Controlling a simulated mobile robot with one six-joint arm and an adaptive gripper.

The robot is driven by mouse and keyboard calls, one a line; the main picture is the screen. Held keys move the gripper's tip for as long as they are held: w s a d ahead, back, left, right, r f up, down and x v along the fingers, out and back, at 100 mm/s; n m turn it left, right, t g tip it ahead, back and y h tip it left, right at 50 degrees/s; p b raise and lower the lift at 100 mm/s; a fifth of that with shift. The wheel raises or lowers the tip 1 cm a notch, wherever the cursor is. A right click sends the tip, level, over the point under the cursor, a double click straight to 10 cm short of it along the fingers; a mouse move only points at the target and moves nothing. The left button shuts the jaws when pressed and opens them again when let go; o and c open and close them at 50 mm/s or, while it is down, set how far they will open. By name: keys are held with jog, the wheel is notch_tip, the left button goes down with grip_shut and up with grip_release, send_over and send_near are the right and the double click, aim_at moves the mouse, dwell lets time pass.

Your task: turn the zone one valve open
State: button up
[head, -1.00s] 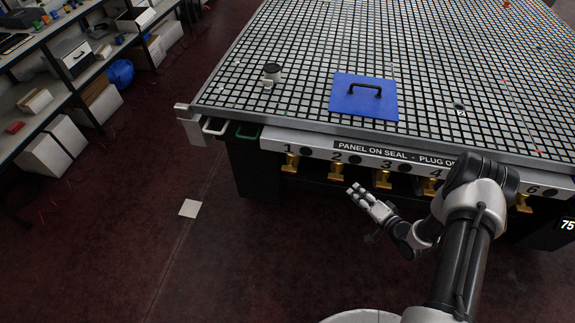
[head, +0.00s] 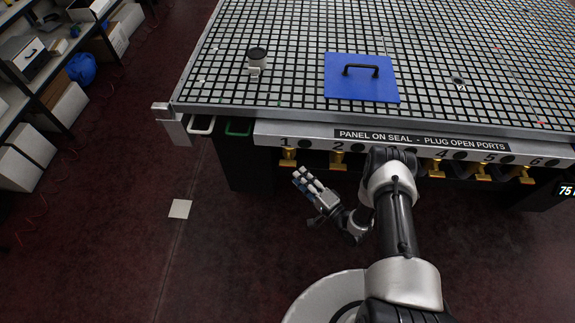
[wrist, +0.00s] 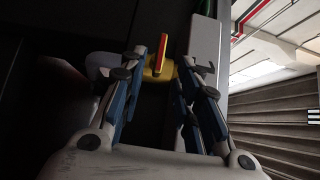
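The zone one valve (head: 288,157) is a brass fitting under the number 1 on the table's front panel. My gripper (head: 303,178) is just below and right of it in the head view, pointing up and left toward it. In the wrist view my gripper (wrist: 164,68) is open, its two blue-sided fingers apart. A brass fitting with an upright red bar (wrist: 159,53) shows beyond and between the fingertips; no contact shows. Which numbered valve it is cannot be told from the wrist view alone.
More brass valves, such as the zone two valve (head: 338,160), line the panel to the right. Shelves stand at left; the floor between is mostly clear.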

aim_at(288, 163)
jog(key=b+x, duration=0.1)
jog(key=x, duration=0.7)
jog(key=shift+w+a+b, duration=0.1)
jog(key=shift+a+b, duration=0.05)
jog(key=shift+b, duration=0.25)
grip_shut()
